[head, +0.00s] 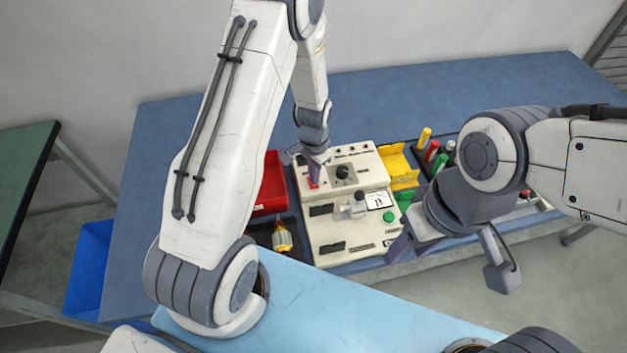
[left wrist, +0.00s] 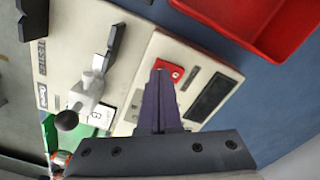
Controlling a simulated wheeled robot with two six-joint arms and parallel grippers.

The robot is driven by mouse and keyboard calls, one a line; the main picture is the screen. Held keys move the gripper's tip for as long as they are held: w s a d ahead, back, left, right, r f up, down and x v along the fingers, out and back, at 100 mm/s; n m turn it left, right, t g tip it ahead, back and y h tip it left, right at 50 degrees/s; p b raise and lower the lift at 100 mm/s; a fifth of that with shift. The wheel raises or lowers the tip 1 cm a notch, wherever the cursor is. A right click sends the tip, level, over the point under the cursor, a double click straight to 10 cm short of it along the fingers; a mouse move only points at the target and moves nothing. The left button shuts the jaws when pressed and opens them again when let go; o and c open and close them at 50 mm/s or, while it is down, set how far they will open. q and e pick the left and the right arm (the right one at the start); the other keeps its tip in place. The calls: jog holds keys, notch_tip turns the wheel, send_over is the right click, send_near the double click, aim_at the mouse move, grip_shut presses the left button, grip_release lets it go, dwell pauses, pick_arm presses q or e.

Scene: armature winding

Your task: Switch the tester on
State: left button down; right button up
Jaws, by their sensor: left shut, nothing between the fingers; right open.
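The tester (head: 340,228) is a cream box in the middle of the head view, with a black knob, a dial, a green button and dark slots. Its red switch (head: 311,183) is at the upper left of its panel; in the left wrist view the red switch (left wrist: 168,70) is right at my fingertips. My left gripper (head: 314,172) is shut and empty, its tips at the switch; whether they touch it I cannot tell. The closed fingers also show in the left wrist view (left wrist: 160,82). My right gripper (head: 445,268) is open and empty, right of the tester's front.
A red bin (head: 270,185) stands left of the tester, with an armature (head: 282,237) in a dark tray in front of it. A yellow bin (head: 399,165) and a rack with coloured cylinders (head: 432,152) are to the right. The blue table (head: 390,90) is clear behind.

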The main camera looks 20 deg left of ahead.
pick_arm(q)
jog(key=shift+f+b, duration=0.5)
jog(key=shift+f, duration=0.2)
jog(key=shift+r, duration=0.15)
notch_tip(320, 180, up, 7)
jog(key=p, duration=0.5)
jog(key=shift+p, duration=0.35)
dwell(0.5)
